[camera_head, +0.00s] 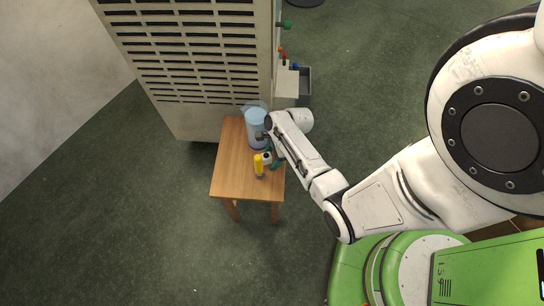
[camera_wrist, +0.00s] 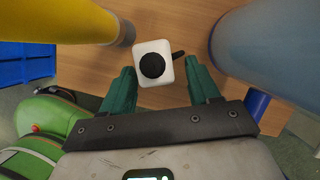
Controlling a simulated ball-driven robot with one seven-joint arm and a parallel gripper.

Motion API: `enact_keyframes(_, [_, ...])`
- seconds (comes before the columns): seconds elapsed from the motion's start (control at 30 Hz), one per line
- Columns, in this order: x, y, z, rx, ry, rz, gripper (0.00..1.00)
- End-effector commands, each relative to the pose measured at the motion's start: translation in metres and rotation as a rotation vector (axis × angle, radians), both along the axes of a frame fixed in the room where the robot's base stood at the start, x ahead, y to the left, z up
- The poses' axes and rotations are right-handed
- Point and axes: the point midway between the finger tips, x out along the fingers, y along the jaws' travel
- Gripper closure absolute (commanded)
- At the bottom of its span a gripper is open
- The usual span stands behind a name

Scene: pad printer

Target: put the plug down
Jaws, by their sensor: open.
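The plug appears to be the small white block with a round black top (camera_wrist: 153,63) and a short dark prong on its right side. It is on the wooden table (camera_head: 232,176), between the yellow bottle (camera_head: 258,166) and the pale blue pitcher (camera_head: 257,126). My gripper (camera_wrist: 160,68) is open, its green fingers on either side of the near end of the plug. A gap shows between the plug and the right finger; whether the left finger touches it I cannot tell. In the head view my gripper (camera_head: 271,160) is low over the table's right side.
In the wrist view the yellow bottle (camera_wrist: 75,20) stands close on the left and the blue pitcher (camera_wrist: 270,45) close on the right. A large vented cabinet (camera_head: 190,60) stands behind the table. The left and front of the tabletop are bare.

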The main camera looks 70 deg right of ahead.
Motion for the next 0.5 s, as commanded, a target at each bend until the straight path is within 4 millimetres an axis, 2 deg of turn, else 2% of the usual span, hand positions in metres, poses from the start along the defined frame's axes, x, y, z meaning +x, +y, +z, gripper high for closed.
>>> enact_keyframes(0.5, [-0.029,-0.022,0.088,-0.003,-0.002,-0.002,0.39])
